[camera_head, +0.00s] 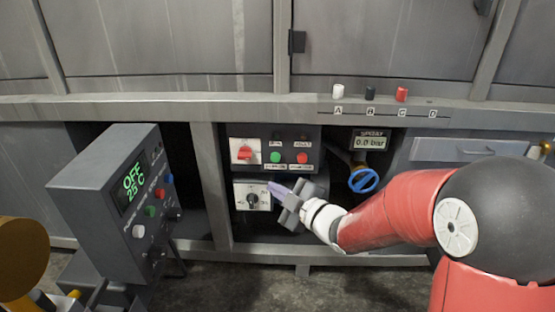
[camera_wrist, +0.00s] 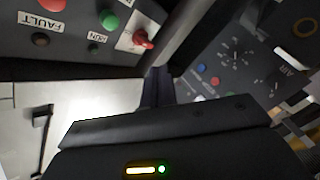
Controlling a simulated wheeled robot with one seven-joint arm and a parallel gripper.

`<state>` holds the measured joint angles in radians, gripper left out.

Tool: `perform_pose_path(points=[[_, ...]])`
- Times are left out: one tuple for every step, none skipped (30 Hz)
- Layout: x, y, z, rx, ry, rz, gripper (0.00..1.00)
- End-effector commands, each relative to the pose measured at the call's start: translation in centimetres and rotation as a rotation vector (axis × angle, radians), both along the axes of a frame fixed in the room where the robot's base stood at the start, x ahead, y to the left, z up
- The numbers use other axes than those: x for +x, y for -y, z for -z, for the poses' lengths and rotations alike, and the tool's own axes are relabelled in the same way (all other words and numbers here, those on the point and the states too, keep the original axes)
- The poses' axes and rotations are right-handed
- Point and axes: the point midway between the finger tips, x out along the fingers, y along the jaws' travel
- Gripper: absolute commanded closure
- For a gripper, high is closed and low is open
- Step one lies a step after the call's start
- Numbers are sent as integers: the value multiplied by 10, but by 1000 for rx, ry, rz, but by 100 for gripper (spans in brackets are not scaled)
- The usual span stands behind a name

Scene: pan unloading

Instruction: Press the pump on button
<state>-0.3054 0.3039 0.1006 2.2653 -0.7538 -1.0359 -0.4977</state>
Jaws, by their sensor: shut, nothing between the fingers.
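A green button (camera_head: 275,157) sits beside a red button (camera_head: 302,158) on the dark control panel (camera_head: 314,137) under the grey ledge. I cannot read the small labels by the buttons. In the wrist view the panel appears upside down, with the green button (camera_wrist: 109,20) at the top, near RUN and FAULT labels. My gripper (camera_head: 275,188) is shut and empty, with its fingers pointing left, below the green button and in front of the lower panel. In the wrist view its fingertips (camera_wrist: 158,76) are apart from the green button.
A red switch (camera_head: 244,152) is left of the green button, and a rotary knob (camera_head: 252,198) is below. A grey box (camera_head: 93,187) with a green OFF 25 C display stands at left. A blue valve wheel (camera_head: 363,180) is right, under a 0.0 bar gauge (camera_head: 370,141).

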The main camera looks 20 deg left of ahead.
Motion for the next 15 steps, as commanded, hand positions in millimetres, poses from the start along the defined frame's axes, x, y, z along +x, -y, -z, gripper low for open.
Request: perform_pose_path(points=[[0,0,0,-1,0,1,100],[0,0,0,-1,0,1,100],[1,0,0,0,-1,1,100],[2,0,0,-1,-1,2,100],[3,0,0,-1,-1,2,100],[5,-1,-1,0,-2,2,100],[7,-1,-1,-1,-3,2,100],[10,-2,-1,0,-2,2,100],[14,-3,-2,0,-2,2,100],[18,-4,-2,-1,-3,2,100],[22,-5,-2,-1,-3,2,100],[27,-6,-2,-1,-3,2,100],[32,-7,-2,-1,-3,3,100],[36,-8,-3,-1,-1,3,100],[42,-10,-3,-2,-2,3,100]])
